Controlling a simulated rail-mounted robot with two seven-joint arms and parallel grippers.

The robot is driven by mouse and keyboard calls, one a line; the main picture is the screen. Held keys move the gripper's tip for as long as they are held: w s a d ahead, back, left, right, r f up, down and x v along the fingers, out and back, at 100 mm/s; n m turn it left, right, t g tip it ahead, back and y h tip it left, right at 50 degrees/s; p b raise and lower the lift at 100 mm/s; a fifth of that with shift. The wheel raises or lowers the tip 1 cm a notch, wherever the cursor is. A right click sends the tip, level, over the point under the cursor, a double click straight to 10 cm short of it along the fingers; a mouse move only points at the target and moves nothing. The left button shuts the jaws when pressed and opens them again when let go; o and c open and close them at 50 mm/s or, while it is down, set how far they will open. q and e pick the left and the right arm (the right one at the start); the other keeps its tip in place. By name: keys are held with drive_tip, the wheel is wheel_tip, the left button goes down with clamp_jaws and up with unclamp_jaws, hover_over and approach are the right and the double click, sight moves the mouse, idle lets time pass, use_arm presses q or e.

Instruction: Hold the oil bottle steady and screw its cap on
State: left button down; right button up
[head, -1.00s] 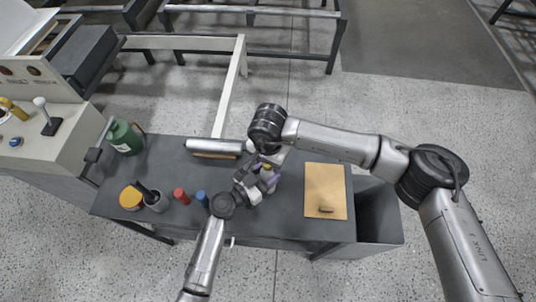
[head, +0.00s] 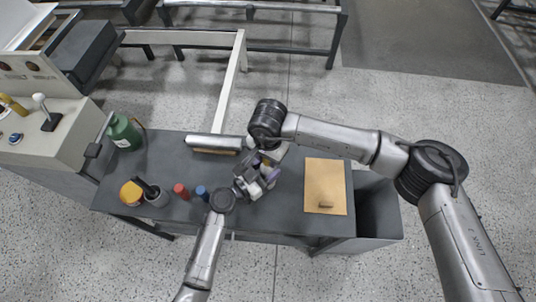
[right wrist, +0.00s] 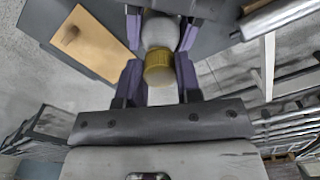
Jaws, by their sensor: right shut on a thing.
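The oil bottle, a pale white body, shows in the right wrist view (right wrist: 160,33) between the purple-padded fingers of my left gripper (right wrist: 161,24), which appear closed on its sides. The yellow cap (right wrist: 159,70) sits in line with the bottle's end, touching or very close to it; I cannot tell how far it is threaded. My right gripper (right wrist: 160,82) is shut on the cap, one purple finger on each side. In the head view the left gripper (head: 254,184) and right gripper (head: 266,162) meet above the table, mostly hiding bottle and cap.
The dark table (head: 170,175) carries a green canister (head: 124,134), a yellow-topped round tin (head: 131,193), a dark cup (head: 154,195), a red cylinder (head: 181,191), a blue cylinder (head: 202,192), a metallic roll (head: 214,142) and a tan board (head: 326,180). A control console (head: 50,140) stands at left.

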drive_tip(key=m, duration=0.7)
drive_tip(key=shift+m, duration=0.4)
drive_tip(key=o, duration=1)
drive_tip(key=shift+r, duration=2.25)
